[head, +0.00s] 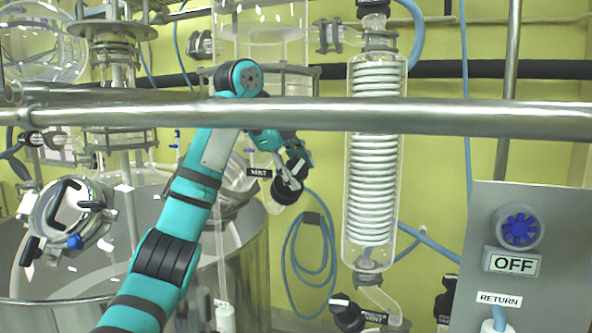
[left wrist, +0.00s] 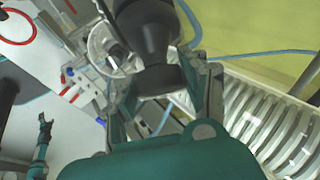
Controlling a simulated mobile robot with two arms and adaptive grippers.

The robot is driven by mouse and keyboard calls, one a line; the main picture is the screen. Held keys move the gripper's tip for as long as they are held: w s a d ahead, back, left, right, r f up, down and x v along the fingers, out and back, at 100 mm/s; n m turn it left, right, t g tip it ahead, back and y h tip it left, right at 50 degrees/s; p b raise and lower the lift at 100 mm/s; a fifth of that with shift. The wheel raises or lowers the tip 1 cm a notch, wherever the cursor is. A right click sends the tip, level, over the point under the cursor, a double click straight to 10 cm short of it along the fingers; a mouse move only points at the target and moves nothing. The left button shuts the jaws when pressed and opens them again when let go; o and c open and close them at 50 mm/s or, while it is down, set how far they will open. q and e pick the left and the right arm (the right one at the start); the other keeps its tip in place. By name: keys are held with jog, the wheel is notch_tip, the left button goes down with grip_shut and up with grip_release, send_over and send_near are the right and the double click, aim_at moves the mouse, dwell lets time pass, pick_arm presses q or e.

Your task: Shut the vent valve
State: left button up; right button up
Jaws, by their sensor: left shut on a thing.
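The vent valve shows a black knob (head: 285,191) beside a black "VENT" label (head: 259,173), left of the coil condenser in the head view. My left gripper (head: 291,176) reaches over the pipe rail and is shut on this knob. In the left wrist view the black valve knob (left wrist: 160,80) sits between the two fingers of my left gripper (left wrist: 168,92). The fingers partly hide the knob in the head view, and I cannot read its turn angle. A small teal arm end, seemingly my right gripper (left wrist: 45,125), shows far off in the left wrist view; its jaws are too small to judge.
A steel rail (head: 440,118) crosses in front. The glass coil condenser (head: 373,190) stands close right of my left gripper. A second black knob (head: 347,313) is below. A grey panel (head: 535,240) with a blue knob and "OFF" sign is at right. A steel vessel (head: 250,270) stands at left.

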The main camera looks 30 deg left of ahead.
pick_arm(q)
jog(key=shift+f+m+g, duration=0.25)
jog(key=shift+m+g, duration=0.55)
jog(key=shift+g, duration=0.1)
jog(key=shift+f, duration=0.1)
jog(key=o, duration=1.2)
jog(key=shift+w, duration=0.1)
jog(key=shift+r, duration=0.25)
jog(key=shift+d, duration=0.1)
